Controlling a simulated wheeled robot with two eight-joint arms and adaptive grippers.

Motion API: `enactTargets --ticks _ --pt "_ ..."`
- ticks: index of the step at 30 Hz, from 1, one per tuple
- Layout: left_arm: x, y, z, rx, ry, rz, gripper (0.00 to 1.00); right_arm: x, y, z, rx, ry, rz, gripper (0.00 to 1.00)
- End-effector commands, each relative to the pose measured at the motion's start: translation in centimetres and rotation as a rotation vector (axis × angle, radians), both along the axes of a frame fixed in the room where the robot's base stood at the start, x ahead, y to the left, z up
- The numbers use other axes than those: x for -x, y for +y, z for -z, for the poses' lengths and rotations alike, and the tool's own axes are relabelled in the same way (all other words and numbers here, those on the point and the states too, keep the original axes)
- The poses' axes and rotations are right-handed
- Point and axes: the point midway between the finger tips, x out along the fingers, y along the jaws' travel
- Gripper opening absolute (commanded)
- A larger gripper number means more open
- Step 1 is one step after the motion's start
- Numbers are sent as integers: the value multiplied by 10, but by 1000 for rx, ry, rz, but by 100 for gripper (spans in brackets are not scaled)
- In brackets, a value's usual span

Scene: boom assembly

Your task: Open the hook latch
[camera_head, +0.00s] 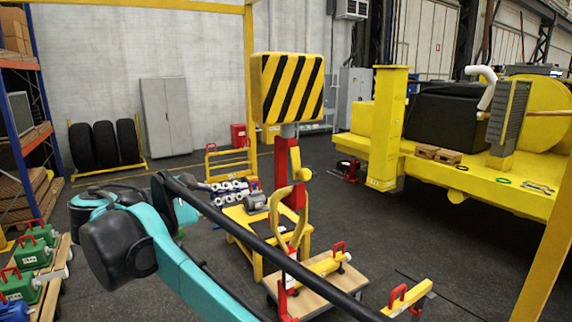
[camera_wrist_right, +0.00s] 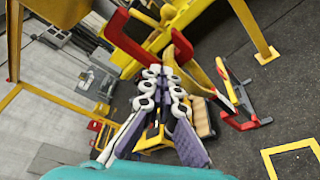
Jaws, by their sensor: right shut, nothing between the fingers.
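The yellow hook (camera_head: 302,205) hangs under a black-and-yellow striped block (camera_head: 287,88), in front of a red upright (camera_head: 289,188). I cannot clearly tell the hook latch from the hook's other curved yellow parts. Whether the fingertips touch these cannot be told.
A dark bar (camera_head: 270,250) crosses in front of the hook's lower area. A wooden-topped cart (camera_head: 325,285) and a yellow frame stand (camera_head: 243,238) are below it. A yellow vehicle (camera_head: 480,180) stands at right. Tires (camera_head: 104,143) and a grey cabinet (camera_head: 166,115) are behind.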

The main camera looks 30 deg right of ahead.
Motion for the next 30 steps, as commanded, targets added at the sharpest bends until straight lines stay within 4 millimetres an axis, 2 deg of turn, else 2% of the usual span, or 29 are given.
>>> enactTargets --ticks 8,13,17,27,30 --pt "0 0 2 0 0 0 40 0 0 2 0 0 0 0" --pt "0 0 -1 0 0 0 40 -3 -11 2 -1 0 2 0" --pt "0 0 -6 0 0 0 40 -9 -32 5 -2 -1 4 0" --pt "0 0 -22 0 0 0 40 -32 -99 14 -2 0 3 0" --pt "0 0 -28 0 0 0 40 -18 -106 5 -1 -1 1 0"
